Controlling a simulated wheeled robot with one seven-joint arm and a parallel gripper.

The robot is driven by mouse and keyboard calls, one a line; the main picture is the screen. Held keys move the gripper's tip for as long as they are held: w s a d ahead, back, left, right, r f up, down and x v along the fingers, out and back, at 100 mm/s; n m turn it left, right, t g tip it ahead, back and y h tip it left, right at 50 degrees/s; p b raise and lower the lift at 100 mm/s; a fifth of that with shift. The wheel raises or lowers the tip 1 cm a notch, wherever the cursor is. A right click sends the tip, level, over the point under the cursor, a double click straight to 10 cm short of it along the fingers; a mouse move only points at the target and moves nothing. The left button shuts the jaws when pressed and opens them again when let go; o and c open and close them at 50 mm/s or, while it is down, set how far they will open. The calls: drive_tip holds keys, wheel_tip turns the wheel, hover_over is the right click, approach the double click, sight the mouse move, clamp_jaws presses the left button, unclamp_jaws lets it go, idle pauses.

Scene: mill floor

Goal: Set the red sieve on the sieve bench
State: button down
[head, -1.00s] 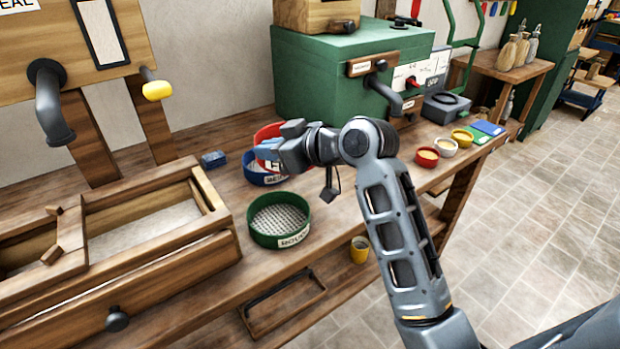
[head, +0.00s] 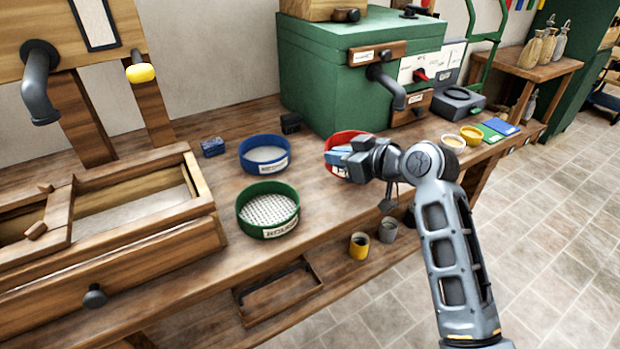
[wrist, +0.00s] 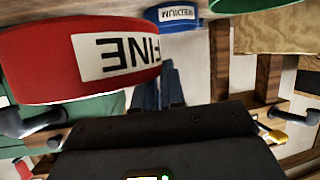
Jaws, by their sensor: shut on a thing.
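The red sieve (head: 347,134), partly hidden behind my gripper in the head view, is right of the blue sieve and in front of the green machine. In the wrist view the red sieve (wrist: 40,70) is large at upper left, its label FINE upside down. My gripper (head: 340,157) is shut on its rim. I cannot tell whether the sieve touches the wooden bench (head: 320,225). The blue sieve (head: 264,154), labelled MEDIUM in the wrist view (wrist: 172,15), and the green sieve (head: 268,209) stand on the bench to the left.
The green machine (head: 350,85) stands behind the red sieve. A wooden frame box (head: 110,250) fills the bench's left end. Small bowls (head: 470,134) sit at the right end. Bare bench shows between the green sieve and my gripper.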

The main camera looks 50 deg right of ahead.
drive_tip(key=w+a+f, duration=0.1)
drive_tip(key=w, duration=0.1)
drive_tip(key=w+a+f, duration=0.2)
drive_tip(key=shift+w+a+f, duration=0.1)
drive_tip(key=shift+w+a, duration=0.05)
drive_tip(key=shift+f, duration=1.95)
drive_tip(key=shift+f, duration=0.15)
drive_tip(key=c, duration=1.2)
unclamp_jaws()
drive_tip(key=shift+r, duration=0.2)
drive_tip(key=v, duration=1.2)
